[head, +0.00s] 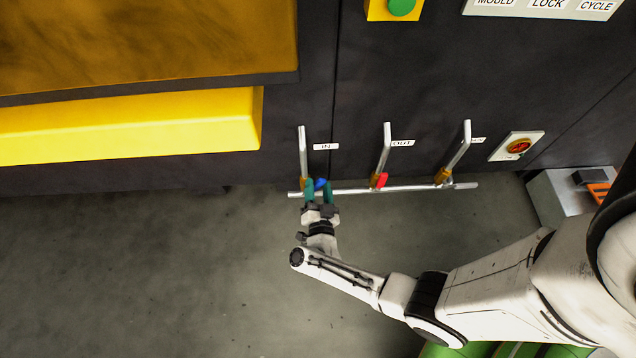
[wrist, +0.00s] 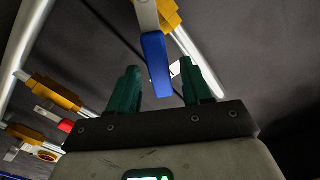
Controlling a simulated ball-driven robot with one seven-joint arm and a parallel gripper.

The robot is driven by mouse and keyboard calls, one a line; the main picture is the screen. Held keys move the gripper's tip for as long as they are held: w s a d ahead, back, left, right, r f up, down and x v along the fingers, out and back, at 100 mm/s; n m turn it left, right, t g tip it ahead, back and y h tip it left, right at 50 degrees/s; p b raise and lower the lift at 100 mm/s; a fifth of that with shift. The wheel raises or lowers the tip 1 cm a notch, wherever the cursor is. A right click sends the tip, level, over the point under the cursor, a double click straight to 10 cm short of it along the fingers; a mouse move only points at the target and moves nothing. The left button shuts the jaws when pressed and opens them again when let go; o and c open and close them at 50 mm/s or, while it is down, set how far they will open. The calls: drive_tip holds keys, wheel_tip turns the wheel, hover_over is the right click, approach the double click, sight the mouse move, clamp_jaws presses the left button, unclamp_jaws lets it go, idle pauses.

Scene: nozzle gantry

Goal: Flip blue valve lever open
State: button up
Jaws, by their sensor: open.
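The blue valve lever (wrist: 157,65) hangs from a brass valve body (wrist: 170,16) in the wrist view. In the head view the blue lever (head: 321,184) shows small at the foot of the left pipe, beside the IN label (head: 326,147). My gripper (wrist: 160,80) is open, with one green finger on each side of the lever. I cannot tell whether either finger touches it. My gripper (head: 318,187) also shows in the head view, right at the left valve, and partly hides it.
A red lever (head: 379,180) sits on the middle pipe by the OUT label (head: 402,142). Another brass valve (head: 442,175) is on the right pipe. A horizontal pipe (head: 410,188) joins them low on the dark panel. A yellow ledge (head: 130,125) juts out at left. The floor in front is clear.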

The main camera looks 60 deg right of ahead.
drive_tip(key=v, duration=0.9)
drive_tip(key=shift+p, duration=0.35)
drive_tip(key=shift+c, duration=0.3)
